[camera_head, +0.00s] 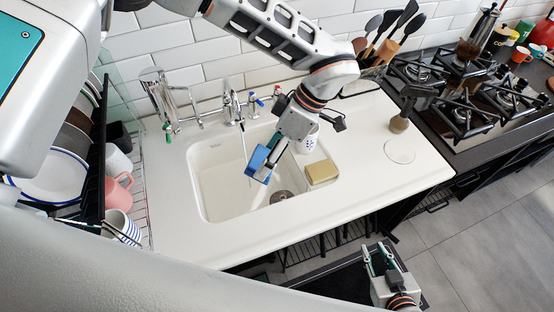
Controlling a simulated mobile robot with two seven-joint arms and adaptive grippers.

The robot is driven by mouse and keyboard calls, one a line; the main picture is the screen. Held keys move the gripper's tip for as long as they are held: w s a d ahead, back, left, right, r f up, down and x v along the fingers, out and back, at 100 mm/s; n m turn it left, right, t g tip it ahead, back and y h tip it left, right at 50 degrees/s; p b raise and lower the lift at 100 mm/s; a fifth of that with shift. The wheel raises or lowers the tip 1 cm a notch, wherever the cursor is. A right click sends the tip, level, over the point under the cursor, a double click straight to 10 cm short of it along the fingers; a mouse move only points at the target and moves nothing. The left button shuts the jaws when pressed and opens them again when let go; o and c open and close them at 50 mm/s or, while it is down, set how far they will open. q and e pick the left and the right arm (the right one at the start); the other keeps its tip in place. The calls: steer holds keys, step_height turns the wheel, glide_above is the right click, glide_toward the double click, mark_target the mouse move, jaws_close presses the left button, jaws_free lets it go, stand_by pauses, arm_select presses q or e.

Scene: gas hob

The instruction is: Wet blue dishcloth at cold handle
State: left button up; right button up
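The blue dishcloth (257,162) hangs over the white sink basin (215,180). My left gripper (272,160) reaches in from above and appears shut on the cloth; its fingertips are partly hidden. The tap (234,108) stands behind the basin, and a thin pale stream seems to fall from it beside the cloth. I cannot tell whether the stream touches the cloth. The blue cold handle (252,97) is just right of the spout, with a red handle (277,90) farther right. My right gripper (380,259) is open and empty at the lower right, in front of the counter.
A dish rack with plates (57,176) and a pink mug (118,191) is at left. The gas hob (470,95) is at right. The counter's front right is clear.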

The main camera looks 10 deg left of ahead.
arm_select(q)
steer(key=shift+w+a+f, duration=0.15)
steer(key=shift+w+a, duration=0.15)
steer(key=shift+a, duration=0.25)
steer(key=shift+w+a+f, duration=0.1)
steer(key=shift+w+a, duration=0.15)
steer(key=shift+a, duration=0.25)
steer(key=shift+w+a+f, duration=0.1)
steer(key=shift+w+a, duration=0.2)
steer(key=shift+a, duration=0.2)
steer(key=shift+w+a+f, duration=0.1)
steer(key=shift+w+a, duration=0.15)
steer(key=shift+a, duration=0.25)
steer(key=shift+w+a+f, duration=0.2)
steer(key=shift+w+a, duration=0.25)
steer(key=shift+a, duration=0.35)
steer(key=shift+w+a+f, duration=0.15)
steer(key=shift+w+a, duration=0.3)
steer(key=shift+a, duration=0.35)
steer(key=shift+s+d, duration=0.65)
steer(key=shift+d, duration=0.5)
steer(key=shift+s+d, duration=0.7)
steer(key=shift+d, duration=0.5)
steer(key=shift+s+d, duration=0.65)
steer(key=shift+d, duration=0.5)
